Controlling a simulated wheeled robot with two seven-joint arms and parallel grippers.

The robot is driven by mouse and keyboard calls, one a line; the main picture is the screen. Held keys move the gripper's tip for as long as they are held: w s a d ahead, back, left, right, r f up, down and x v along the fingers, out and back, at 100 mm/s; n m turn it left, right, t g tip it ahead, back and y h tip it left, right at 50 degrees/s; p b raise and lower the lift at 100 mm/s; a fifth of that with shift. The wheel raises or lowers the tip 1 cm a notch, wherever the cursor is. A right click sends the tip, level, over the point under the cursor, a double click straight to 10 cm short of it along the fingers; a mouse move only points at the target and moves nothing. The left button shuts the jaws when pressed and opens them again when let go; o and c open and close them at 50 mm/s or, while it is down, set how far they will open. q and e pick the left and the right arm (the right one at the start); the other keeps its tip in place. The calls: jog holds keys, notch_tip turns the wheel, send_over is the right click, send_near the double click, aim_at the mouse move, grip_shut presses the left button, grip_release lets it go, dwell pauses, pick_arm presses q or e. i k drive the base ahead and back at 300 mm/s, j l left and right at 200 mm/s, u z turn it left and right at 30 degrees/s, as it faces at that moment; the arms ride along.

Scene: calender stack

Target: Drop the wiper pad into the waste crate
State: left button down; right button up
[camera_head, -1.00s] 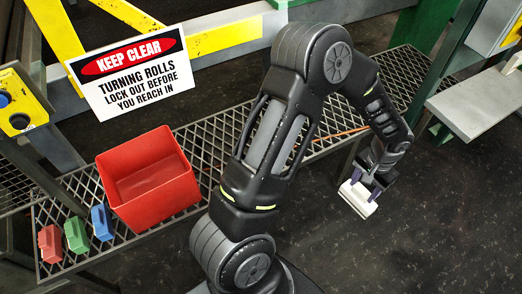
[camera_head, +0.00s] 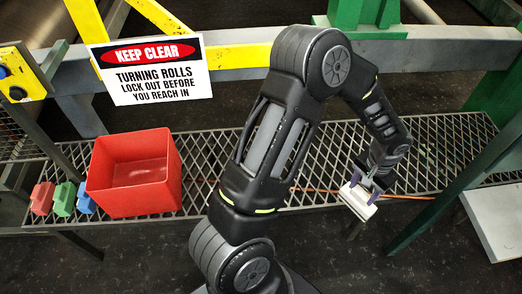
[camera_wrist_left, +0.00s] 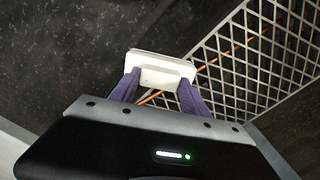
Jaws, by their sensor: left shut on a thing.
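The wiper pad (camera_head: 358,203) is a white block, held away from the red crate at the right of the head view. My left gripper (camera_head: 367,187) is shut on the pad, and its purple fingers grip the pad's near side. In the left wrist view the pad (camera_wrist_left: 158,66) sits between the fingertips (camera_wrist_left: 158,82). The waste crate appears to be the open red box (camera_head: 137,205) on the mesh shelf at the left. Its visible inside looks empty. My right gripper is in neither view.
The mesh shelf (camera_head: 437,152) runs across the scene, with an orange line (camera_head: 406,197) on it. Small red, green and blue blocks (camera_head: 63,199) stand left of the crate. A "KEEP CLEAR" sign (camera_head: 150,68) stands behind the crate. A green post (camera_head: 440,190) stands at the right.

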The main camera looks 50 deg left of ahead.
aim_at(139, 182)
jog(key=i+u, duration=0.1)
jog(key=u, duration=0.4)
jog(key=i+u, duration=0.1)
jog(key=u, duration=0.35)
jog(key=i+u, duration=0.15)
jog(key=u, duration=0.35)
jog(key=l+u, duration=0.1)
jog(key=u, duration=0.4)
jog(key=i+l, duration=0.05)
